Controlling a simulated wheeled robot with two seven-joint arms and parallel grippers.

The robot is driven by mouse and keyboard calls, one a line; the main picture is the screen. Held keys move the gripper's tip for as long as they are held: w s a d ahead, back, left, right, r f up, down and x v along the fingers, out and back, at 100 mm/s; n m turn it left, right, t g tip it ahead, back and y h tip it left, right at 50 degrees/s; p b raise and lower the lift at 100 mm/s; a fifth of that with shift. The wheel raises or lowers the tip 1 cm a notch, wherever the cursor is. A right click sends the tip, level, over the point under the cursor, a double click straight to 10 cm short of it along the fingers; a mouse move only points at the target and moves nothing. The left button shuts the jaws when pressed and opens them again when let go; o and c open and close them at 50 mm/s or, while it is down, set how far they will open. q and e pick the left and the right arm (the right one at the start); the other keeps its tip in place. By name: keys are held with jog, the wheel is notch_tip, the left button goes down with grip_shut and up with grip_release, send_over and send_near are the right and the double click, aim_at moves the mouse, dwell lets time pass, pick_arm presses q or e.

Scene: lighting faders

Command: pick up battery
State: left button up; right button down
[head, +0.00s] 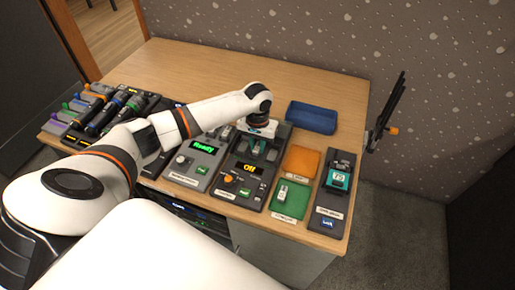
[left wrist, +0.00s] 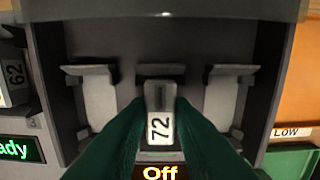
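A pale battery marked 72 (left wrist: 160,118) stands in the middle slot of the dark device labelled Off (head: 249,168). My left gripper (head: 258,146) is over this device. In the left wrist view, its two green fingers (left wrist: 160,125) lie against both sides of the battery, shut on it. Another small pale battery (head: 283,191) lies in the green tray (head: 291,205). My right gripper is not in view.
A device reading Ready (head: 196,162) stands to the left; the left wrist view shows a block marked 62 (left wrist: 14,75). A blue bin (head: 311,117) stands behind. The table's back is clear.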

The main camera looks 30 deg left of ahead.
pick_arm(q)
grip_shut()
notch_tip(320, 180, up, 10)
notch_tip(320, 180, up, 4)
jog(key=p, duration=0.6)
send_over(258, 146)
jog(key=shift+s, duration=0.15)
dwell(0.5)
